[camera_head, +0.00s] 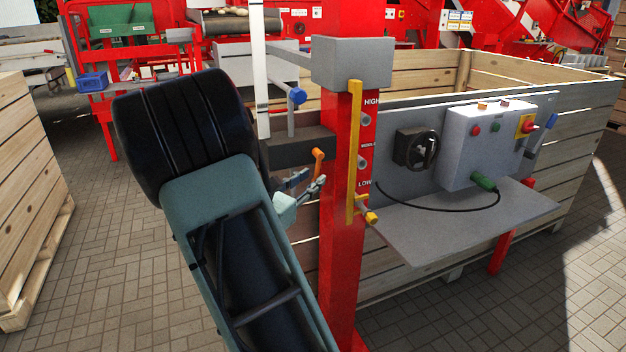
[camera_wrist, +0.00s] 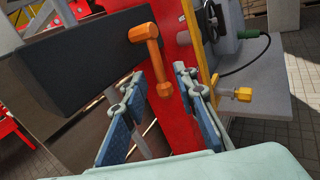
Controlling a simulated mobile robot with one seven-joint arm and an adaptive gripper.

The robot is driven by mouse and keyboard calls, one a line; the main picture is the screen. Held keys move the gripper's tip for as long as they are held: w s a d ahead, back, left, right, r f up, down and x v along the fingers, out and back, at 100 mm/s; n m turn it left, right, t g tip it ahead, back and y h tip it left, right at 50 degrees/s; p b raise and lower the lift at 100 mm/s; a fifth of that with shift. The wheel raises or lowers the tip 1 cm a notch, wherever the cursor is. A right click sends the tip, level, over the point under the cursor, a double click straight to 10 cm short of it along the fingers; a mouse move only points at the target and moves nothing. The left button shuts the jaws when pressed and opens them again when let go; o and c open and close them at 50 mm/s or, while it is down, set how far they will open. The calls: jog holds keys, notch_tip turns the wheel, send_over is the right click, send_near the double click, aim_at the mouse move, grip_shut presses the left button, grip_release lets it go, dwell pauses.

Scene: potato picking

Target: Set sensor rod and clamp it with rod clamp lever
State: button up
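The rod clamp lever (camera_head: 317,165) is orange and sits at the right end of a dark block beside the red post. In the wrist view the lever (camera_wrist: 147,57) hangs down, slightly tilted, from the block's face. My gripper (camera_head: 307,184) is beside the block, just below the lever. In the wrist view my gripper (camera_wrist: 159,74) is open, with the lever between its blue-padded fingers; no contact is clear. A pale upright rod (camera_head: 260,70), apparently the sensor rod, stands at the block; its lower end is hidden. A shorter grey rod (camera_head: 291,123) with a blue knob stands beside it.
A control box (camera_head: 490,140) and grey shelf (camera_head: 465,222) stand right.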

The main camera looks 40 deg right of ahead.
jog(key=shift+x, duration=0.85)
jog(key=shift+c, duration=0.7)
grip_shut()
